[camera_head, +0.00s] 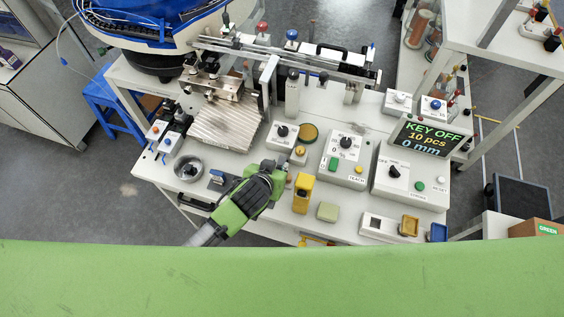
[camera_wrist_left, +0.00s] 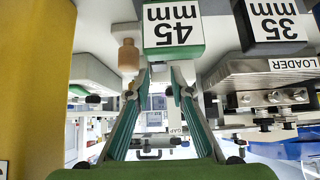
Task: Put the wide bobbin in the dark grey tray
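My left gripper (camera_head: 272,172) reaches over the front of the white workbench. In the left wrist view it (camera_wrist_left: 162,80) is open, with a clear gap between its fingertips and nothing in it. A small brown bobbin-like piece (camera_wrist_left: 128,57) stands just left of the fingers there, apart from them. I cannot tell whether it is the wide bobbin. A dark grey tray-like block labelled 35 mm (camera_wrist_left: 270,28) lies at the upper right of the wrist view, beside a green one labelled 45 mm (camera_wrist_left: 173,30). Their insides are not clear. My right gripper is not in view.
A yellow bin (camera_head: 303,193) stands close to the right of my gripper. A ridged metal loader plate (camera_head: 225,125) and a round grey bowl (camera_head: 188,168) lie to the left. Control boxes (camera_head: 343,158) and a lit display (camera_head: 427,136) fill the right side.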

